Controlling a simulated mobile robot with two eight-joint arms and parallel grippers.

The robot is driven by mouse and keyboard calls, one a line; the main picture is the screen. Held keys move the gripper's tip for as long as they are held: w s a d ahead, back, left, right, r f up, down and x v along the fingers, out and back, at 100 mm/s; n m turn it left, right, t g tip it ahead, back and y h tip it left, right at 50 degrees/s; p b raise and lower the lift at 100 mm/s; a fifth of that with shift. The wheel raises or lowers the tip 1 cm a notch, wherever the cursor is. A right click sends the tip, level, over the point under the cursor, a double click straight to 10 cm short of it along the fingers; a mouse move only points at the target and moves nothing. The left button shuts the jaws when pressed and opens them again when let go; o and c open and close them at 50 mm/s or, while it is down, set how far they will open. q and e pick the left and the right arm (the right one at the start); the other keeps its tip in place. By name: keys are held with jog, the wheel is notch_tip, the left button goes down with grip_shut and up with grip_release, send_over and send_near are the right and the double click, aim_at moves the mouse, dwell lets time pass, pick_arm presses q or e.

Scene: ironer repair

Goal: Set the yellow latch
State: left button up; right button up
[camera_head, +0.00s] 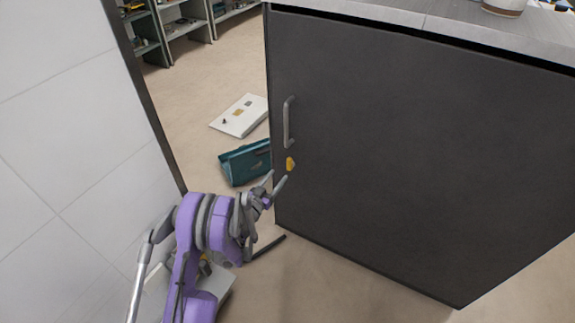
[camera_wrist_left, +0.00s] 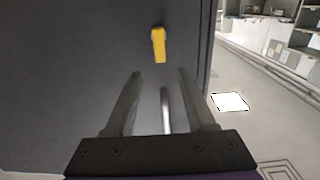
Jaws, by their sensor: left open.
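The yellow latch (camera_head: 290,164) is a small piece on the dark cabinet door (camera_head: 420,140), below the grey bar handle (camera_head: 288,122) near the door's left edge. In the left wrist view the latch (camera_wrist_left: 158,45) hangs roughly vertical on the dark panel, beyond the fingertips. My left gripper (camera_head: 276,184) is open, with its fingers pointing at the door just below the latch. In the left wrist view its two fingers (camera_wrist_left: 160,75) are spread with nothing gripped, and the latch lies ahead between their lines. My right gripper is in neither view.
A teal case (camera_head: 245,162) and a white board (camera_head: 239,115) with small items lie on the floor left of the cabinet. A white tiled wall (camera_head: 60,130) stands at the left. Shelves (camera_head: 185,22) stand at the back. A grey countertop (camera_head: 440,22) tops the cabinet.

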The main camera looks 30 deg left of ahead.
aim_at(288, 162)
pick_arm(q)
jog(key=w, duration=0.8)
jog(key=shift+w+d, duration=0.15)
jog(key=shift+w, duration=0.2)
grip_shut()
